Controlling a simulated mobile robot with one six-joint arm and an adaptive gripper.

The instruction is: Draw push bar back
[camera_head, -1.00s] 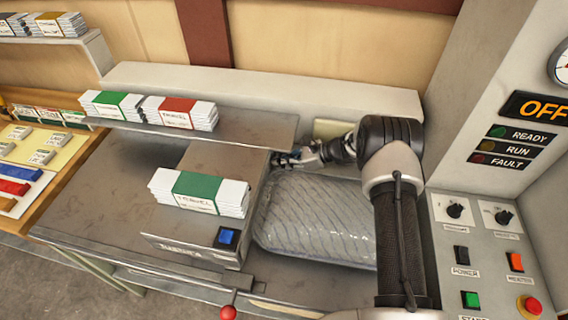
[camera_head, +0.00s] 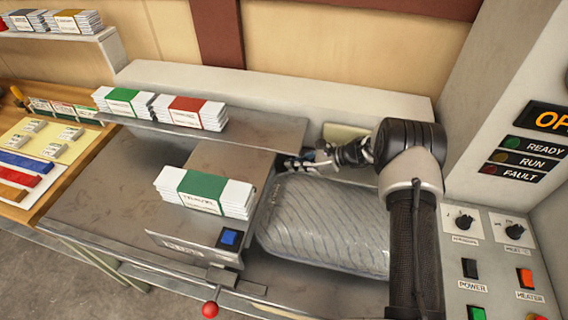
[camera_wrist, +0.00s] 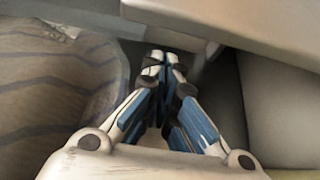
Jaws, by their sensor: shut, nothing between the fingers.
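My gripper (camera_head: 288,163) is shut and empty at the far left corner of the clear, striped pillow bag (camera_head: 325,224). In the wrist view, my gripper's closed fingertips (camera_wrist: 164,60) are close to a grey metal edge (camera_wrist: 165,27); whether they touch it I cannot tell. The pillow bag (camera_wrist: 55,95) is on the left there. A grey metal housing (camera_head: 224,160) stands left of the bag, with a blue button (camera_head: 228,237) on its front. I cannot clearly single out the push bar; the grey edge at my fingertips may be part of it.
A white-and-green stack (camera_head: 205,191) sits on the housing. A metal shelf (camera_head: 262,134) with more stacks hangs over its back. A red-knobbed lever (camera_head: 210,309) sticks out in front. The control panel (camera_head: 490,247) stands close to the right of my arm.

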